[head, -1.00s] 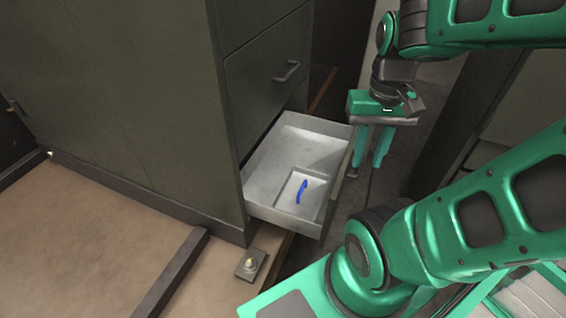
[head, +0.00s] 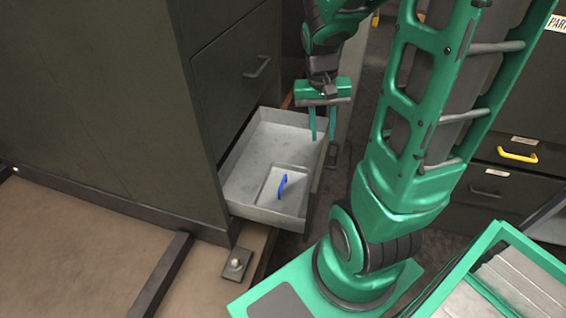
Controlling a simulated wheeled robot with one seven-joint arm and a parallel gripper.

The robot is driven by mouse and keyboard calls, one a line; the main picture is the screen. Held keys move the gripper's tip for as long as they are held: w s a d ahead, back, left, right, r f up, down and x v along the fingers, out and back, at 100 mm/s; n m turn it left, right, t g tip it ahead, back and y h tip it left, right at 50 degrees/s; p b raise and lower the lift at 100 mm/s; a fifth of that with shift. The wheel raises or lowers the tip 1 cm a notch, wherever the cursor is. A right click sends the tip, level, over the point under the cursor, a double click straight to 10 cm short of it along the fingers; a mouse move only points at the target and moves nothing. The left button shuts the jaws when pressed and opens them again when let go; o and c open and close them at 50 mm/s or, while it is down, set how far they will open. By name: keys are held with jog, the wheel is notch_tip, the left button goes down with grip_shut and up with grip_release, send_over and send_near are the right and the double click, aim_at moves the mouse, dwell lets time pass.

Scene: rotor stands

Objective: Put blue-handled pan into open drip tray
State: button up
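The open drip tray (head: 262,128) is a grey drawer pulled out low from a dark cabinet. The blue-handled pan (head: 272,186), a small square grey pan with an upright blue handle, lies inside the tray near its front corner. My gripper (head: 322,138) is above the tray's right side and points down. Its two green fingers are apart with nothing between them. It is clear of the pan's handle.
A closed drawer with a bar handle (head: 257,68) is above the tray. A small plate with a knob (head: 237,264) is on the floor's edge. At right, a dark cabinet has a yellow handle (head: 517,155). A green-rimmed bin (head: 470,259) is at lower right.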

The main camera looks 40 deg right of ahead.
jog(key=w+f+m, duration=0.1)
jog(key=w+f, duration=0.8)
jog(key=f, duration=0.2)
jog(key=shift+m+t+y, duration=0.3)
jog(key=shift+m+y, duration=0.3)
jog(key=shift+m, duration=0.2)
jog(key=shift+w+a+f, duration=0.3)
jog(key=shift+w+f, duration=0.85)
jog(key=shift+f, duration=2.85)
jog(key=shift+w+a+f, duration=0.25)
jog(key=shift+w+f, duration=0.85)
jog(key=shift+f, duration=2.95)
jog(key=shift+w+a+f, duration=0.3)
jog(key=shift+w+f, duration=0.85)
jog(key=shift+f, duration=2.85)
grip_shut()
jog(key=shift+r, duration=4)
